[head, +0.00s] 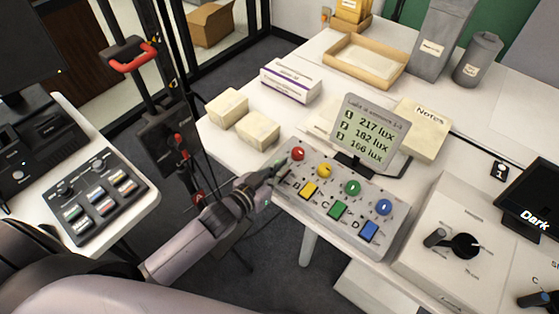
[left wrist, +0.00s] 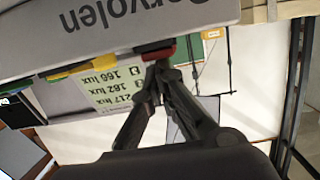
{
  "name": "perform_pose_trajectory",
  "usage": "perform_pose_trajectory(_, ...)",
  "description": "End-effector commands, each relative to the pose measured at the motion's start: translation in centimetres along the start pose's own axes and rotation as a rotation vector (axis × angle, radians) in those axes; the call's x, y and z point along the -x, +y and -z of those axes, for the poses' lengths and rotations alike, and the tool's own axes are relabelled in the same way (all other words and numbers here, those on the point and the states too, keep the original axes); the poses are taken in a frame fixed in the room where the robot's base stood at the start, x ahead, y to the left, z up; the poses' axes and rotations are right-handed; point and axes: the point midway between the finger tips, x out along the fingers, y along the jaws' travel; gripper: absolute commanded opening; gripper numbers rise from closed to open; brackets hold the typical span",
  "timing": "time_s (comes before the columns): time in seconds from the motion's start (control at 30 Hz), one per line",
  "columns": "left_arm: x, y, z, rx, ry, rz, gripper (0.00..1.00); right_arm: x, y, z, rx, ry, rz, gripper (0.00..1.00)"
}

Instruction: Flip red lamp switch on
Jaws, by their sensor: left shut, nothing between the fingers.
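The grey control panel (head: 300,212) stands at the front edge of the white table. Along it are round red (head: 298,153), yellow (head: 324,170), green (head: 352,187) and blue (head: 384,207) knobs. Below them are rectangular yellow (head: 309,190), green (head: 338,209) and blue (head: 369,231) switches. My left gripper (head: 278,172) is shut and empty at the panel's left end, below the red knob, where it hides part of the panel. In the left wrist view, the closed fingertips (left wrist: 158,68) are at a red part (left wrist: 158,51) on the panel's edge; I cannot tell if they touch.
A display (head: 368,132) reading 217, 182 and 166 lux stands behind the panel. Pale blocks (head: 257,130) and a white-purple box (head: 290,81) lie behind left. A white dial box (head: 455,245) is to the right. Another switch console (head: 97,193) is at left.

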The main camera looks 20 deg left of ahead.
Motion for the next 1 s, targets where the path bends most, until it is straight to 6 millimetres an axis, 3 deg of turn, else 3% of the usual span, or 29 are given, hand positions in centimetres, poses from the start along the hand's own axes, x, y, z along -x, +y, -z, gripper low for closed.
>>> perform_pose_trajectory(0.33, 0.0, 0.0, 0.5, 0.001, -0.002, 0.0, 0.0, 0.6, 0.0, 0.0, 0.0, 0.0, 0.0, 0.4)
perform_pose_trajectory(0.67, -0.1, -0.7, 5.0, 0.0, -0.004, 0.001, 0.0, 5.1, 0.1, 0.5, 0.0, 0.0, 0.0, 0.4)
perform_pose_trajectory(0.73, 1.5, -0.6, 4.1, 0.001, -0.007, 0.001, 0.0, 4.0, 0.0, 0.2, 0.0, -0.002, 0.0, 0.4)
perform_pose_trajectory(1.0, 6.9, -0.6, 5.0, 0.001, -0.007, 0.001, 0.0, 3.4, 0.1, 0.2, 0.0, -0.002, 0.0, 0.4)
